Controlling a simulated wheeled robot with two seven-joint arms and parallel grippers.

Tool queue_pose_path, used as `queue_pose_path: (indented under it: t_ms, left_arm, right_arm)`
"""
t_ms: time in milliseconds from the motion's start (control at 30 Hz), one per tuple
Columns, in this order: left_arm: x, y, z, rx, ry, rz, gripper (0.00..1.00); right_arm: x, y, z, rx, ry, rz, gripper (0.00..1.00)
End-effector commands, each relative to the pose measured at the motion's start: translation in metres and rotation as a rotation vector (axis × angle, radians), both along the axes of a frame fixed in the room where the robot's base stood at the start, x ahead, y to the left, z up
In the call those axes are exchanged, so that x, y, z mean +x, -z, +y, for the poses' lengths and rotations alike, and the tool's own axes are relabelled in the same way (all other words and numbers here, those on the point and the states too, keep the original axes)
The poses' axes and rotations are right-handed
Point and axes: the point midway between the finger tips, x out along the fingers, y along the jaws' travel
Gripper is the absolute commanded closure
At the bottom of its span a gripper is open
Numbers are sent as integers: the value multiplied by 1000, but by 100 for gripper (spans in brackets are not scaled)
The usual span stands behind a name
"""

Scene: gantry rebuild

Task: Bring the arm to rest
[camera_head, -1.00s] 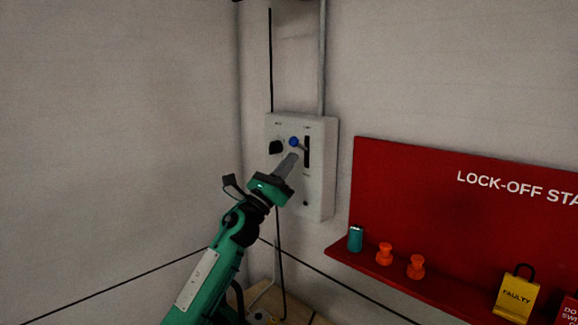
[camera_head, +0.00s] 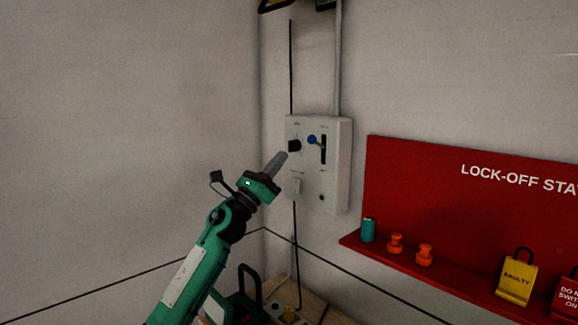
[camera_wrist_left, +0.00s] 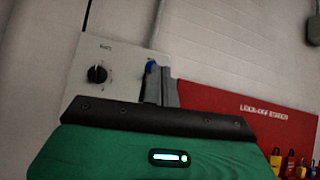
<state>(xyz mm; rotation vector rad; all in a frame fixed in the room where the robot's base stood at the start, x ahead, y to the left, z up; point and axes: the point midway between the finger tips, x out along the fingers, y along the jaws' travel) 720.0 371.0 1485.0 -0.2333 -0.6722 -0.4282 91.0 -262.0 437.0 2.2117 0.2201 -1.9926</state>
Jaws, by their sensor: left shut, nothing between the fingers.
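My left arm is green and comes in from the lower left in the head view. Its gripper (camera_head: 280,158) is shut and empty. Its fingertips point up and right, in front of the left side of a pale grey control box (camera_head: 335,185) on the wall. The box has a black knob (camera_head: 294,146), a blue-ended lever (camera_head: 313,140) and a dark vertical slot. In the left wrist view the shut fingers (camera_wrist_left: 160,82) cover part of the box, and the black knob (camera_wrist_left: 97,74) shows to their left. My right gripper is not in view.
A red lock-off board (camera_head: 420,185) with a shelf is at the right. A wooden surface (camera_head: 315,306) is below. The left wall is bare.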

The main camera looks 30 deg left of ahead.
Motion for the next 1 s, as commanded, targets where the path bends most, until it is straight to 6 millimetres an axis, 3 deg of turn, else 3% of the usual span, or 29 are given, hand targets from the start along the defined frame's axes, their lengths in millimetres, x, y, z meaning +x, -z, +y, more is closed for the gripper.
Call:
queue_pose_path:
  t_ms: [233, 367, 467, 667, 867, 1000]
  left_arm:
    - [0, 4, -1, -17, 6, 8, 100]
    - [-2, 33, -6, -143, 41, 69, 100]
    - [-7, 74, -11, -339, 86, 158, 100]
    - [-31, 179, -18, -827, 150, 379, 100]
    - [-77, 291, -28, -1325, 132, 593, 100]
    - [-126, 367, -42, -1673, 60, 726, 100]
  right_arm:
    - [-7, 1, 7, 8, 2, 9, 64]
    - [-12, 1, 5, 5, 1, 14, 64]
    - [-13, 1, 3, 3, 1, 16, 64]
    - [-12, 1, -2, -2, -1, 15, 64]
    - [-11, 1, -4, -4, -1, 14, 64]
    - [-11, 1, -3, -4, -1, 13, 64]
